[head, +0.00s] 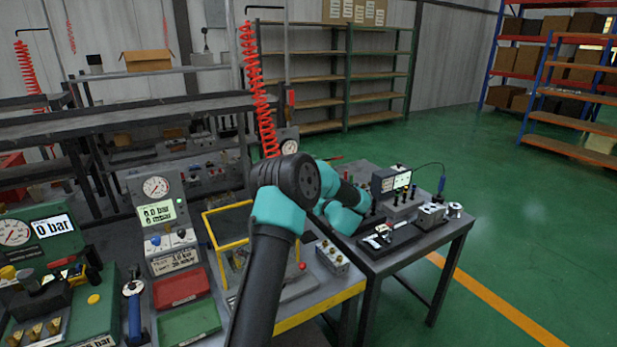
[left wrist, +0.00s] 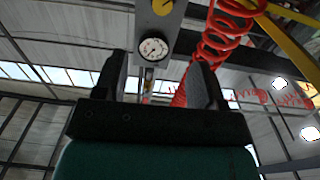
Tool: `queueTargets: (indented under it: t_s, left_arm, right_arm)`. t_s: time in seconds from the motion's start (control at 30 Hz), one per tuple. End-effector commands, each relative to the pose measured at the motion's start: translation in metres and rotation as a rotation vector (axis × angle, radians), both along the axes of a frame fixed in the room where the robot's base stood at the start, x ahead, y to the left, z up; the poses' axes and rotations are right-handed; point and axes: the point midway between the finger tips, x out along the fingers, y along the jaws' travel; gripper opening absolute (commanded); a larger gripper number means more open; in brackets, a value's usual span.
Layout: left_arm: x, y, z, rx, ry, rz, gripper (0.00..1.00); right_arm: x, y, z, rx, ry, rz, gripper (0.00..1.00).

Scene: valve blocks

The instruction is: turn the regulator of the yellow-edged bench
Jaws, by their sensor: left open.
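The yellow-edged bench (head: 320,307) stands at the middle front of the head view. At its back, a grey panel with a round white gauge (head: 289,147) shows just above my arm, which covers the part below it. In the left wrist view, a grey upright with a white gauge (left wrist: 152,50) and a round yellow knob (left wrist: 163,6) appears beyond my left gripper (left wrist: 160,85). The left gripper is open, with nothing visible between its fingers, and apart from the gauge. In the head view the fingers are hidden behind my teal-jointed arm. My right gripper is not in view.
A red coiled hose (head: 255,75) hangs behind the bench, and also shows beside the right finger (left wrist: 215,45). A yellow frame (head: 215,245) and a small valve block (head: 331,258) sit on the bench. A dark-topped table (head: 440,232) stands to the right, with open green floor beyond.

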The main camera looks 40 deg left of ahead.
Motion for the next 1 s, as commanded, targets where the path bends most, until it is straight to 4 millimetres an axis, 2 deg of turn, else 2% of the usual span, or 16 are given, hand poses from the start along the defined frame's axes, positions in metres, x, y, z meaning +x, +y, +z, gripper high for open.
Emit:
queueTargets:
  t_s: [0.07, 0.37, 0.53, 0.67, 1.0]
  left_arm:
    - [-0.003, 0.005, 0.001, -0.002, -0.001, 0.015, 0.64]
    - [-0.002, 0.004, 0.001, -0.003, 0.0, 0.011, 0.64]
    - [0.0, 0.013, 0.0, -0.002, 0.0, 0.013, 0.64]
    - [0.004, 0.027, 0.0, -0.003, -0.001, 0.012, 0.64]
    - [0.02, 0.082, 0.0, -0.002, -0.001, 0.012, 0.64]
  right_arm:
    - [0.0, 0.0, 0.0, 0.0, 0.0, 0.0, 0.64]
    - [0.0, 0.0, 0.0, 0.0, 0.0, 0.0, 0.64]
    - [0.0, 0.0, 0.0, 0.0, 0.0, -0.001, 0.64]
    - [0.0, 0.0, 0.0, 0.0, 0.0, 0.0, 0.64]
    - [0.0, 0.0, 0.0, 0.0, 0.0, 0.0, 0.64]
